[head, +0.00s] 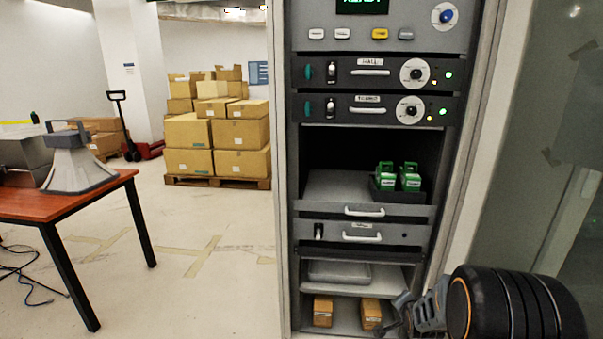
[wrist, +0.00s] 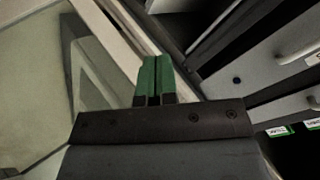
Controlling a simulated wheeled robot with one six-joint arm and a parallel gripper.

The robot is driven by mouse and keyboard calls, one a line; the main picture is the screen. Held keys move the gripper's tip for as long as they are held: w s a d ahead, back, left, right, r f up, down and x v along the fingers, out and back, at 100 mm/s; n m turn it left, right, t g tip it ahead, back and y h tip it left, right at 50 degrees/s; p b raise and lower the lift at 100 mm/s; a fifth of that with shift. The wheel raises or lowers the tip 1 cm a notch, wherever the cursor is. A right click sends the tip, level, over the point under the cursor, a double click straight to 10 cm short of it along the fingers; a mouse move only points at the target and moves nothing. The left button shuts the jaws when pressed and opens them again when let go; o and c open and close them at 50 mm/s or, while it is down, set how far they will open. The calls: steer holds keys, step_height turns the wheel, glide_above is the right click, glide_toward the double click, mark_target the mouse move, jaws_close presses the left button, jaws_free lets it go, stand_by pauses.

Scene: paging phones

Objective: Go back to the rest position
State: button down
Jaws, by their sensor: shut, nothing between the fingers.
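My gripper (head: 400,306) is at the lower right of the head view, in front of the lower shelves of the equipment rack (head: 283,180). My black arm links show to its right. In the wrist view my gripper's two green fingers (wrist: 154,72) are together with nothing between them. Two green units (head: 398,177) stand side by side in a dark tray on the pulled-out shelf of the rack, above and apart from my gripper.
Two brown boxes (head: 323,311) sit on the rack's bottom shelf. A wooden table (head: 100,200) with a grey horn speaker (head: 80,170) stands at left. Stacked cartons (head: 215,135) are behind. A glass panel (head: 540,150) is close on the right. The floor between is open.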

steer(key=s+a+r+n+g+p, duration=0.2)
steer(key=s+a+r+n+p, duration=0.2)
steer(key=r, duration=0.7)
steer(key=s+a+r+n+g+y+p, duration=0.1)
steer(key=s+a+r+n+p, duration=0.3)
steer(key=s+r+p, duration=0.4)
steer(key=s+a+r+n+g+y+p, duration=0.1)
steer(key=s+a+r+n+g+p, duration=0.2)
steer(key=r, duration=1.1)
steer(key=s+a+n+p, duration=0.1)
steer(key=s+a+p, duration=0.2)
steer(key=s, duration=0.3)
steer(key=shift+s+p, duration=0.4)
steer(key=shift+p, duration=0.05)
steer(key=shift+w+a+r, duration=0.1)
